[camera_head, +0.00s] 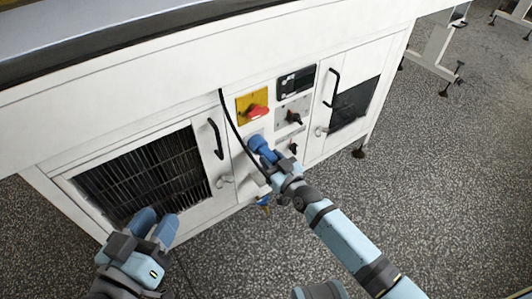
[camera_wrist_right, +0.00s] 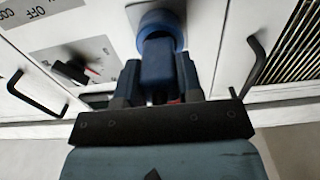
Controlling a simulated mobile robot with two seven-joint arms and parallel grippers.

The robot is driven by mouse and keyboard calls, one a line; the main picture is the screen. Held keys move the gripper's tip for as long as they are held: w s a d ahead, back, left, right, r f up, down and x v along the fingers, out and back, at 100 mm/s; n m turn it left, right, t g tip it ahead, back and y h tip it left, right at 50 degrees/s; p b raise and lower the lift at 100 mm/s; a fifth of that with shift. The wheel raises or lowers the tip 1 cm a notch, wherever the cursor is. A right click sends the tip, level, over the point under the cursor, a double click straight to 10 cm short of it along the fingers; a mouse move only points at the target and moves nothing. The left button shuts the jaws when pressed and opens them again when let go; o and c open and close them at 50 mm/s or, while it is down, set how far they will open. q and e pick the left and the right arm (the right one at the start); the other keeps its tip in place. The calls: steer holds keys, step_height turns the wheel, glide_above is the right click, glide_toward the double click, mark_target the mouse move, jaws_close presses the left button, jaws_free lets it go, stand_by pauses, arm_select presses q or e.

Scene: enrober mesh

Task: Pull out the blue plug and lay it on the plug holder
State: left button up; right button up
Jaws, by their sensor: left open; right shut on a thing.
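The blue plug (camera_head: 258,144) is at the front panel of the white machine, at the end of my right arm. In the right wrist view the blue plug (camera_wrist_right: 158,62) sits between the two fingers, its round collar against the white panel. My right gripper (camera_head: 277,163) is shut on the plug; it also shows in the right wrist view (camera_wrist_right: 157,85). My left gripper (camera_head: 155,225) is open and empty, low in front of the left grille. A blue part (camera_head: 264,200) shows below the right gripper; I cannot tell whether it is the plug holder.
The panel carries a red switch on a yellow plate (camera_head: 252,106) and a black rotary switch (camera_head: 293,115). A black cable (camera_head: 230,118) hangs beside the plug. Door handles (camera_head: 215,138) (camera_head: 332,87) stick out on both sides.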

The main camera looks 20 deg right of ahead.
arm_select(q)
steer(key=shift+r+p, duration=1.25)
steer(key=shift+r, duration=0.05)
arm_select(e)
steer(key=shift+v, duration=3)
arm_select(q)
steer(key=shift+f+g+b, duration=0.3)
steer(key=shift+f+b, duration=1.4)
steer(key=shift+f, duration=0.15)
arm_select(e)
steer(key=w+a+f, duration=0.1)
steer(key=w+f, duration=0.1)
steer(key=f, duration=0.4)
steer(key=w+f, duration=0.3)
steer(key=f, duration=0.4)
steer(key=shift+a, duration=0.4)
steer(key=o, duration=1.1)
steer(key=shift+o, duration=0.4)
